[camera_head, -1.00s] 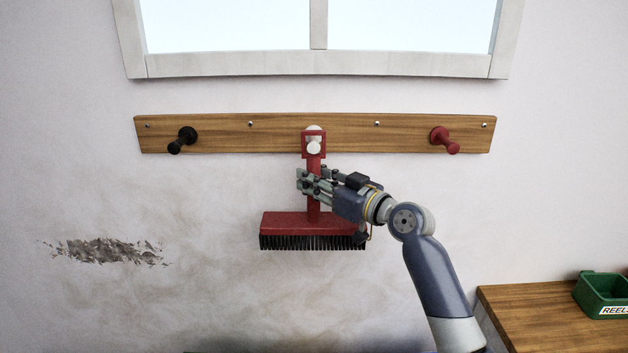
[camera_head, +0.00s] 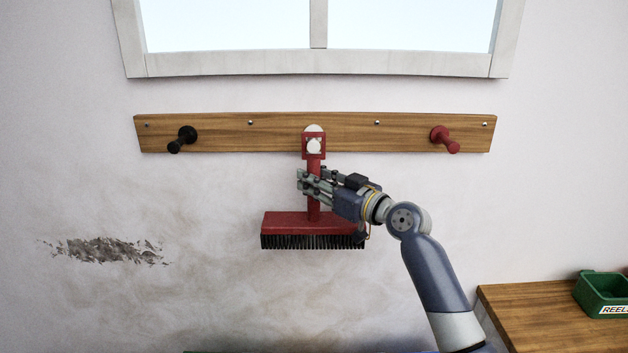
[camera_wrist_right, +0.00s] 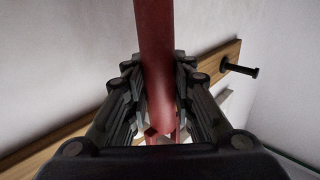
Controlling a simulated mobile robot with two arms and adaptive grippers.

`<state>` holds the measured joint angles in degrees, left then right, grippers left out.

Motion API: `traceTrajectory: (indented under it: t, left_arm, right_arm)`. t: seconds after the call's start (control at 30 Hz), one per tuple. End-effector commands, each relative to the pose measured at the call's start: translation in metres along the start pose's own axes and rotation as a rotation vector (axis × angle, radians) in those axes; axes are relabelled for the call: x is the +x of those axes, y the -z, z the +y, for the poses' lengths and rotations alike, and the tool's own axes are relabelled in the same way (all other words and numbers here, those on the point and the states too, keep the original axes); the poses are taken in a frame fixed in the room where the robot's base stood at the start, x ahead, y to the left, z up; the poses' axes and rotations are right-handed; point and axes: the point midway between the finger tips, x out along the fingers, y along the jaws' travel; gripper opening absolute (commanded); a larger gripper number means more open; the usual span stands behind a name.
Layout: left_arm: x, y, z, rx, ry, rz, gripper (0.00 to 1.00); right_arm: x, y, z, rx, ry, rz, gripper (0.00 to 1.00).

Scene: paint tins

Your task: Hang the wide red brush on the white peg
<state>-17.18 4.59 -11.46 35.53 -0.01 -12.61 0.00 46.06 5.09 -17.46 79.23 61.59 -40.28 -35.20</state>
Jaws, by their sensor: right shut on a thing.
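The wide red brush (camera_head: 290,223) hangs upright in front of the wall, bristles down, with its square red loop (camera_head: 324,145) at the top of the handle. The white peg (camera_head: 314,146) shows inside the loop, its knob in front of the loop's opening. Whether the loop rests on the peg cannot be told. My right gripper (camera_head: 308,183) is shut on the handle below the loop. In the right wrist view the red handle (camera_wrist_right: 155,50) runs between the fingers (camera_wrist_right: 158,95). My left gripper is not in view.
A wooden rail (camera_head: 220,133) carries a black peg (camera_head: 181,140) at left and a red peg (camera_head: 445,140) at right, both bare. A window (camera_head: 318,65) is above. A wooden bench (camera_head: 525,315) with a green bin (camera_head: 597,296) stands at lower right.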

Motion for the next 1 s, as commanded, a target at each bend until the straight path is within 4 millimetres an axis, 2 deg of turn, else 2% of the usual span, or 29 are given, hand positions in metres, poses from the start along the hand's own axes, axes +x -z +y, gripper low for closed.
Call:
traceTrajectory:
  t: [0.17,0.2,0.27,0.67,0.87,1.0]
  left_arm:
    - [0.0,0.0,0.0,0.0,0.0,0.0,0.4]
    - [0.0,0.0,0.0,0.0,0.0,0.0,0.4]
    - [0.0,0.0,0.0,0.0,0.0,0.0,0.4]
    - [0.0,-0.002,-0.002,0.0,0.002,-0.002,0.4]
    - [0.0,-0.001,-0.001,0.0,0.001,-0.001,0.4]
    - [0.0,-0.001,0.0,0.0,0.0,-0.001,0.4]
  right_arm:
    - [0.0,0.003,0.0,-0.001,0.0,0.006,0.1]
    - [0.0,0.003,0.0,-0.001,0.0,0.006,0.32]
    - [0.0,0.003,0.0,-0.001,0.0,0.005,0.46]
    - [-0.003,-0.001,0.0,0.0,0.0,-0.002,0.46]
    - [-0.027,-0.001,0.001,-0.002,-0.002,0.0,0.46]
    - [-0.056,-0.001,0.001,-0.002,-0.002,0.0,0.46]
